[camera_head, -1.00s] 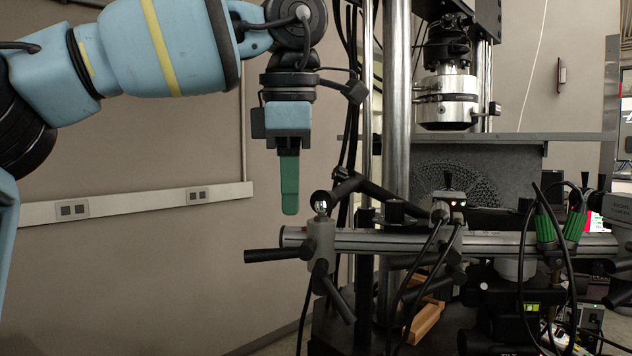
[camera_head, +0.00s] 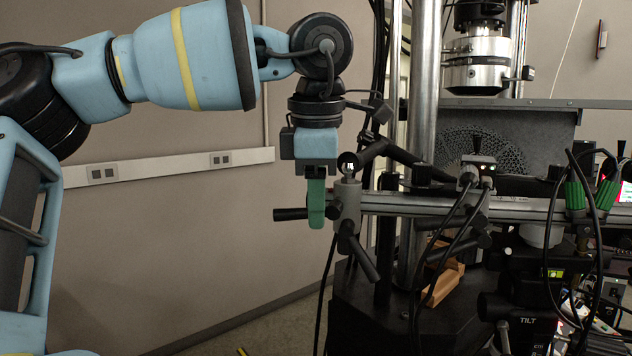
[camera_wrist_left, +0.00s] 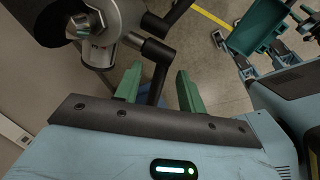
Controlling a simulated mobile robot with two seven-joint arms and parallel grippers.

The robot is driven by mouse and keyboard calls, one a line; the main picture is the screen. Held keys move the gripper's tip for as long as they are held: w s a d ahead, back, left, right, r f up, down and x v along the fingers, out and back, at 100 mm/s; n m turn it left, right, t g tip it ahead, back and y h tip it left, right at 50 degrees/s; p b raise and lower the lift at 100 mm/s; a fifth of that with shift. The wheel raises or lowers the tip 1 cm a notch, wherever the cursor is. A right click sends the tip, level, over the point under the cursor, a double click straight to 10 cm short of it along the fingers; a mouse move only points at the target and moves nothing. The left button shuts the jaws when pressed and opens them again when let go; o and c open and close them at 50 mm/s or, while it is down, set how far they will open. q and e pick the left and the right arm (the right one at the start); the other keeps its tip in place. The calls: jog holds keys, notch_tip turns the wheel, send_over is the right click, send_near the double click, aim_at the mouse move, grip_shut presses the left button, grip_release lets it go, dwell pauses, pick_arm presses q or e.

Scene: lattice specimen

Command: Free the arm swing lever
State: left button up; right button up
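A grey clamp (camera_head: 347,205) sits on the left end of a horizontal metal rail. A black lever (camera_head: 290,214) sticks out from it to the left, and another black lever (camera_head: 364,259) points down and right. Which one is the arm swing lever is not marked. My left gripper (camera_head: 316,215) points down beside the clamp, its green fingers overlapping the left lever. In the left wrist view the left gripper (camera_wrist_left: 158,82) is open, with a black lever (camera_wrist_left: 157,84) between its fingers and a visible gap to the right finger.
The rail (camera_head: 450,205) carries cables and green-collared connectors at right. A vertical steel column (camera_head: 422,85) and a grey lattice block (camera_head: 500,145) stand behind. A wooden piece (camera_head: 443,280) lies below.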

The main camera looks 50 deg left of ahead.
pick_arm(q)
jog(key=shift+f, duration=0.1)
grip_shut()
jog(key=shift+d+r+g+y, duration=0.2)
jog(key=shift+g+y, duration=0.1)
jog(key=shift+y, duration=0.2)
jog(key=shift+w+d+r+g+y, duration=0.1)
jog(key=shift+w+r+g+y, duration=0.1)
jog(key=shift+g+y, duration=0.6)
